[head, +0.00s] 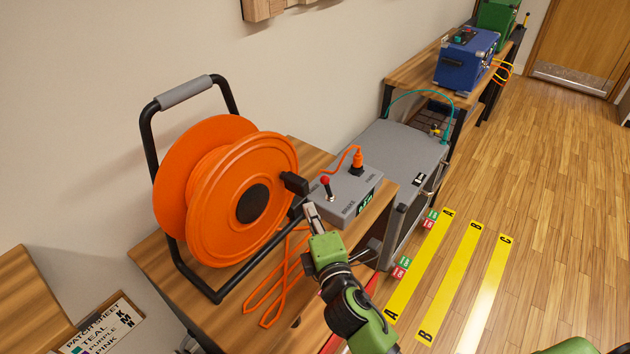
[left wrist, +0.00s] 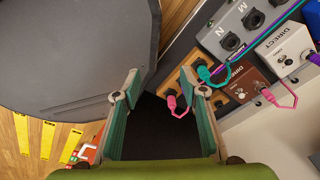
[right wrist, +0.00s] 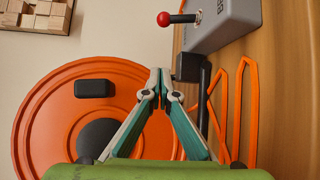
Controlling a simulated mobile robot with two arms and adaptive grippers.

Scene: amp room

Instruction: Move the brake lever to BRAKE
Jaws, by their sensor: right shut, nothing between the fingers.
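The brake lever (head: 326,185) is a short metal stick with a red knob on a grey control box (head: 338,211) on the wooden bench. In the right wrist view, the lever's red knob (right wrist: 164,18) shows beyond my fingertips, with a clear gap. My right gripper (head: 309,208) is shut and empty, close to the front left of the box and apart from the lever. Its closed fingertips also show in the right wrist view (right wrist: 160,74). My left gripper (left wrist: 158,84) is open and empty. The box's lettering is too small to read surely.
A large orange cable reel (head: 230,190) on a black frame stands left of the box. An orange plug (head: 357,160) sits in the box. Loose orange cable (head: 275,290) lies on the bench. Pedals and patch cables (left wrist: 240,80) lie near my left gripper. The floor at right is open.

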